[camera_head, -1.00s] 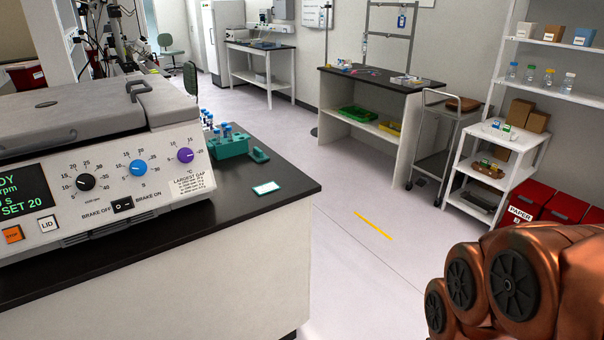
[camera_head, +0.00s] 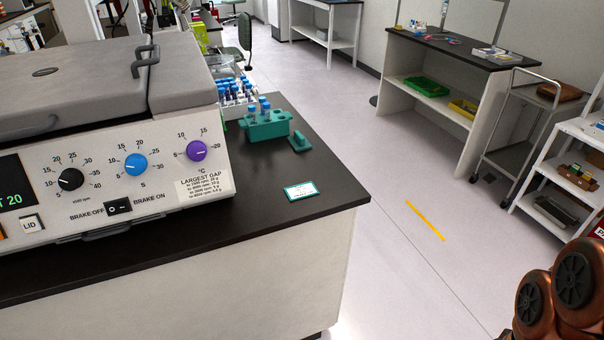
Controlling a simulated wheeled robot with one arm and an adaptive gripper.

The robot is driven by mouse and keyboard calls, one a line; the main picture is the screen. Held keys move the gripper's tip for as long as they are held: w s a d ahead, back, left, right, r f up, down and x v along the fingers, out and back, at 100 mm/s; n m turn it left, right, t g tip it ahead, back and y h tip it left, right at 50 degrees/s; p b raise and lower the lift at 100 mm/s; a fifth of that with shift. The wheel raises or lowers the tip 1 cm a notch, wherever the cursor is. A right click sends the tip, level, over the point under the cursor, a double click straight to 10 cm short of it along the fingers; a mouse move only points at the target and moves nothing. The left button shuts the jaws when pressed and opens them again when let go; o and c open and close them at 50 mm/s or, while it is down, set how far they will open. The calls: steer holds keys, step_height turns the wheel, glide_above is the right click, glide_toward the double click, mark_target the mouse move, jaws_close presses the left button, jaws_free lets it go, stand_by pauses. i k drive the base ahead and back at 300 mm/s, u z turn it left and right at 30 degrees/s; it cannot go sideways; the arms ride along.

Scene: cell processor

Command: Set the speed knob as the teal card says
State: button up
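The speed knob is the black knob (camera_head: 70,179) on the front panel of the grey centrifuge (camera_head: 110,205) at left, with a scale up to 40 marked x100 rpm. Its white pointer line is too small to read surely. A blue knob (camera_head: 136,164) and a purple knob (camera_head: 197,151) sit to its right. The teal-bordered card (camera_head: 301,191) lies flat on the black bench near its right corner. Its writing is too small to read. My gripper is out of view; only copper-coloured parts of my arm show at lower right.
A brake switch (camera_head: 118,207) and LID button (camera_head: 31,224) sit below the knobs. A teal tube rack (camera_head: 268,127) with blue-capped tubes stands behind the card, with a small teal block (camera_head: 298,141) beside it. The floor right of the bench is clear, with a yellow strip (camera_head: 425,220).

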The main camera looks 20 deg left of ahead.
mark_target(70, 179)
steer(key=u, duration=0.6)
steer(key=i, duration=0.85)
steer(key=u, duration=1.25)
steer(key=k, duration=1.3)
steer(key=u, duration=0.6)
steer(key=i, duration=1)
steer(key=u, duration=0.85)
